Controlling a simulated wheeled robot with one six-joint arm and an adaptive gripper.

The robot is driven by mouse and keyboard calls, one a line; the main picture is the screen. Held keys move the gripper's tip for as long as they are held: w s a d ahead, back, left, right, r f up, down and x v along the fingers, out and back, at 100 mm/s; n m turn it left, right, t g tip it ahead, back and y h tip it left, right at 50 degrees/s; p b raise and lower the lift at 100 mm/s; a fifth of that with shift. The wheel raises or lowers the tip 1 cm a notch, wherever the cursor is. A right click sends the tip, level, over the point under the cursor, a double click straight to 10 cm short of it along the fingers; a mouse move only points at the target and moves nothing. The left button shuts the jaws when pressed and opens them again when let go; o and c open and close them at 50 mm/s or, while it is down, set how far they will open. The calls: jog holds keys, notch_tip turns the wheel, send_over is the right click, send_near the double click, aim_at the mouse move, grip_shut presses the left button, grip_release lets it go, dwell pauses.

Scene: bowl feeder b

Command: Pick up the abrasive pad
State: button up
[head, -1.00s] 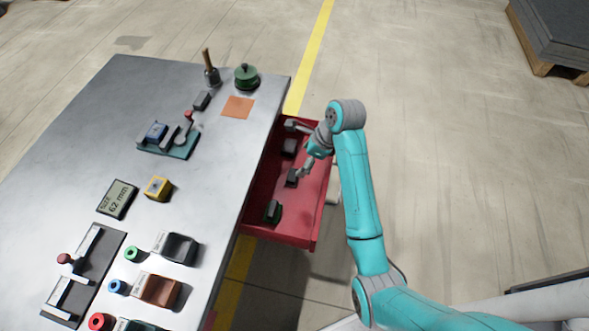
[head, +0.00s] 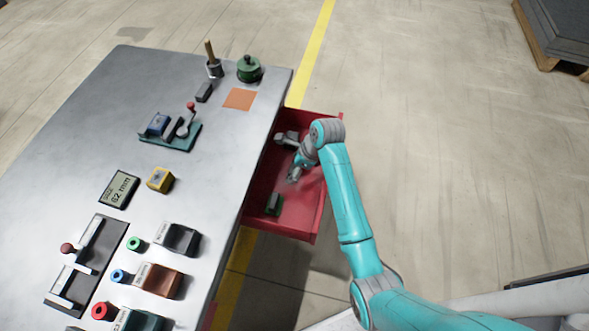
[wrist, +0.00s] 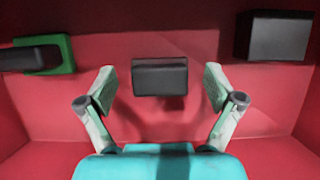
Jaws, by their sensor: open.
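Three small dark blocks lie in the red drawer; the frames do not make clear which is the abrasive pad. In the wrist view, a plain dark grey block (wrist: 160,76) lies in the middle, a larger black block (wrist: 273,37) at the upper right, and a green block with a black part (wrist: 58,54) at the left. The green-and-black block also shows in the head view (head: 274,204). My gripper (wrist: 160,90) is open and empty, its fingertips either side of the middle block in the picture. Contact cannot be told. In the head view my gripper (head: 293,177) hides the middle block.
The drawer's red walls (head: 325,195) surround the blocks. The steel bench (head: 75,150) stands left of the drawer, with an orange square (head: 240,99), a green round pot (head: 248,69), a yellow block (head: 160,179) and several fixtures on it.

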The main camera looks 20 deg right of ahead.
jog(key=c, duration=1.3)
jog(key=shift+o, duration=0.2)
